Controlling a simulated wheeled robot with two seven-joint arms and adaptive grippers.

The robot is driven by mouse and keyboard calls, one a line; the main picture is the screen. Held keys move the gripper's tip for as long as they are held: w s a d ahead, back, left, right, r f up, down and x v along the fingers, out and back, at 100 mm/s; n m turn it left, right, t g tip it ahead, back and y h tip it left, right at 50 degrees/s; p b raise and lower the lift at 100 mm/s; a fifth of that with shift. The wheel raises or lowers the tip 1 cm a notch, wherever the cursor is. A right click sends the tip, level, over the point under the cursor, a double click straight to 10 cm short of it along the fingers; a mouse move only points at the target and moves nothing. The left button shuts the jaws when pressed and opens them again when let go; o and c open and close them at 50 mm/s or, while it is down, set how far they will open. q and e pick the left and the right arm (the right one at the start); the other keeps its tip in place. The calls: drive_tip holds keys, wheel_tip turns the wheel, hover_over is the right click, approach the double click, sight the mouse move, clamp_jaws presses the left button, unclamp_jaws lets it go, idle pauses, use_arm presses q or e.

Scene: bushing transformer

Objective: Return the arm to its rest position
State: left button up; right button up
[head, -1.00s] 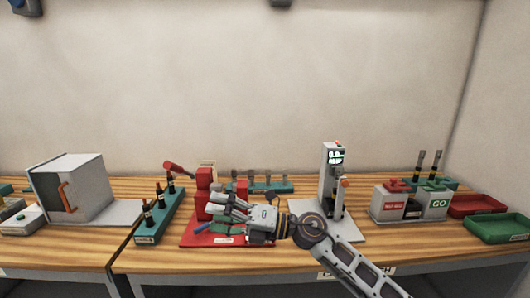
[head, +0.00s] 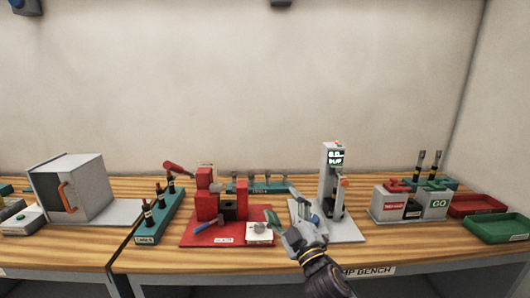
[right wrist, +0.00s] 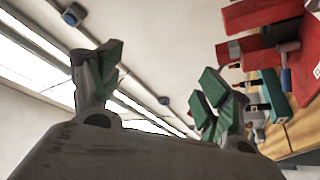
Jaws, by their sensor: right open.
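My right gripper (head: 283,205) is in front of the bench's middle in the head view, between the red fixture and the grey display device. Its arm comes in from the bottom. In the right wrist view the gripper (right wrist: 155,90) shows its green-padded fingers spread apart with nothing between them. The fingers point up toward the wall and ceiling, and the red fixture shows at the right of that view. My left gripper is not in the head view.
The red fixture (head: 206,208) stands on a red base with a blue-handled lever. The grey display device (head: 331,180) stands right of it. A teal rack (head: 172,217) holds dark bushings. Red and green trays (head: 500,228) lie far right. A grey box (head: 80,188) stands left.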

drive_tip(key=s+d+f+m+g+h, duration=0.35)
drive_tip(key=d+f+m, duration=0.2)
drive_tip(key=f, duration=0.35)
drive_tip(key=s+d+f+m+g+h, duration=0.3)
drive_tip(key=d+f+m+h, duration=0.15)
drive_tip(key=d+f, duration=0.4)
drive_tip(key=s+d+f+m+g, duration=0.1)
drive_tip(key=s+f+g, duration=0.4)
drive_tip(key=s+f, duration=0.45)
drive_tip(key=s+d+f+m+g, duration=0.15)
drive_tip(key=s+f+g, duration=0.4)
drive_tip(key=s, duration=0.65)
wheel_tip(320, 180, down, 33)
drive_tip(key=s+d, duration=0.2)
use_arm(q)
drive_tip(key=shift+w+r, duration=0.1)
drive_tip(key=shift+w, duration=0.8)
use_arm(e)
drive_tip(key=s+d+f, duration=0.3)
drive_tip(key=s+f, duration=0.7)
drive_tip(key=s+d+f+g, duration=0.1)
drive_tip(key=s+d+f, duration=0.2)
drive_tip(key=s+f, duration=0.7)
drive_tip(key=shift+s+d+n+g, duration=0.3)
drive_tip(key=shift+s+d+n, duration=0.15)
drive_tip(key=shift+s, duration=0.15)
